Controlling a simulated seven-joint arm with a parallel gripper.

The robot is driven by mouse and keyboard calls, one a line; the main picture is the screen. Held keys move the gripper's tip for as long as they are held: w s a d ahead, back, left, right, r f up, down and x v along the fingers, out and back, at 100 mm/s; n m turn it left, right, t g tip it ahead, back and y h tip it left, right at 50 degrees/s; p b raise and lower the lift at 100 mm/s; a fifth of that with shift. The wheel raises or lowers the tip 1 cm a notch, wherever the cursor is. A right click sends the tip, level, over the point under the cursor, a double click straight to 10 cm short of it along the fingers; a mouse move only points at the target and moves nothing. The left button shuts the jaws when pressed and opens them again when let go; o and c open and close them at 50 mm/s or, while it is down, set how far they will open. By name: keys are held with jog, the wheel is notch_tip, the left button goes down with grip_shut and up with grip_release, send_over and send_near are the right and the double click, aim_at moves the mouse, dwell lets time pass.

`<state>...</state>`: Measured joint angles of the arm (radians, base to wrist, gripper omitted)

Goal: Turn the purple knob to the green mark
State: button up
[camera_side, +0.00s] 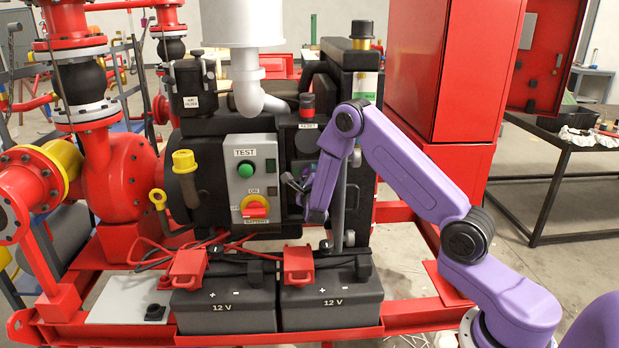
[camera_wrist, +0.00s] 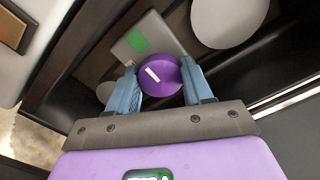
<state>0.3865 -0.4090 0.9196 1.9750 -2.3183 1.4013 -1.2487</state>
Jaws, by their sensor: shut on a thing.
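The purple knob (camera_wrist: 164,83) is round with a short pale line on its face, and it shows in the wrist view between the two blue fingers. The green mark (camera_wrist: 137,41) is a small green square on a grey plate, up and left of the knob. The pale line slants from upper left to lower right and sits on the left part of the face. My gripper (camera_wrist: 160,68) is shut on the knob, one finger on each side. In the side view my gripper (camera_side: 299,186) is at the dark panel right of the grey control box; the knob is hidden there.
The grey control box (camera_side: 241,170), with a green button and a red and yellow battery switch, stands just left of my gripper. Two black batteries (camera_side: 330,305) with red terminal covers sit below. A tall red cabinet (camera_side: 450,65) stands behind my arm.

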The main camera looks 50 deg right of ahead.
dwell(0.3)
jog(key=o, duration=1)
jog(key=shift+o, duration=0.2)
jog(key=shift+a, duration=0.1)
jog(key=v, duration=1.7)
jog(key=shift+s, duration=0.2)
jog(key=shift+w+a+r, duration=0.1)
